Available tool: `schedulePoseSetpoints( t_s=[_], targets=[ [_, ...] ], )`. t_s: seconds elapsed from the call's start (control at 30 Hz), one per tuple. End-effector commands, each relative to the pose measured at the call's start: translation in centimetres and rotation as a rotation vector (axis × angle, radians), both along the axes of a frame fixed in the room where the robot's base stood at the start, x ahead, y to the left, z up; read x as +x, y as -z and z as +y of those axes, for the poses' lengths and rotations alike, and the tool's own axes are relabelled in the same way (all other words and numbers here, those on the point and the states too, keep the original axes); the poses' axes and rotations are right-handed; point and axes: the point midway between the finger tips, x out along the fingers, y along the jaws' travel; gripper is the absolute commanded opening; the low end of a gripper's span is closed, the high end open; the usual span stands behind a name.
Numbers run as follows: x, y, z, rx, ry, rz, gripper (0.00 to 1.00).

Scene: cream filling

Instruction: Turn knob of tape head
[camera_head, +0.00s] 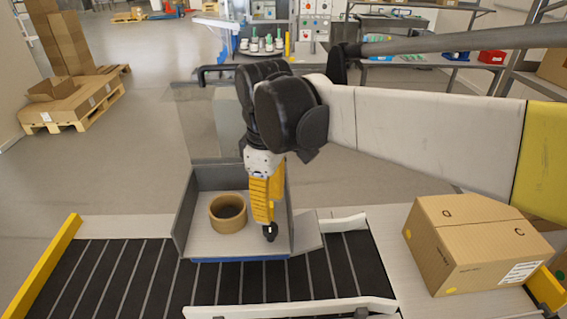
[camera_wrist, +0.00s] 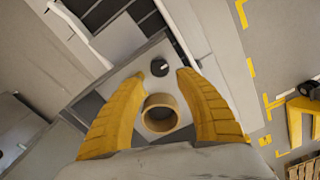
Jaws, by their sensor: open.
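The black round knob (camera_wrist: 159,67) shows in the wrist view with a pale mark on it. It is just past my fingertips, near the gap between them. It also shows in the head view (camera_head: 270,231) at the lower end of my gripper (camera_head: 265,219). My yellow fingers (camera_wrist: 159,77) are spread open and hold nothing. A brown tape roll (camera_head: 228,213) stands in the grey open-topped tape head (camera_head: 184,211), left of my gripper. The roll (camera_wrist: 146,114) appears between the fingers in the wrist view. I cannot tell whether the fingertips touch the knob.
A black roller conveyor (camera_head: 110,275) runs in front, with a yellow end rail (camera_head: 45,268) at left. A white guide rail (camera_head: 290,309) lies along its near edge. A closed cardboard box (camera_head: 450,250) sits at right. Floor behind the tape head is mostly clear.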

Motion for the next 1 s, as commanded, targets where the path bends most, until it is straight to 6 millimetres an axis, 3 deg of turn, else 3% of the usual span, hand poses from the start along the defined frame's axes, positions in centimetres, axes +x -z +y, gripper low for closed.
schedulePoseSetpoints(
  t_s=[0.33, 0.4, 0.7, 1.0],
  targets=[
    [0.1, 7.8, -0.1, 0.000, 0.006, 0.000, 0.41],
    [0.1, 7.8, -0.2, 0.000, 0.130, 0.000, 0.41],
    [0.1, 0.5, -0.2, 0.000, 0.146, 0.000, 0.41],
    [0.1, -4.0, -0.1, 0.000, 0.107, 0.000, 0.41]
  ],
)
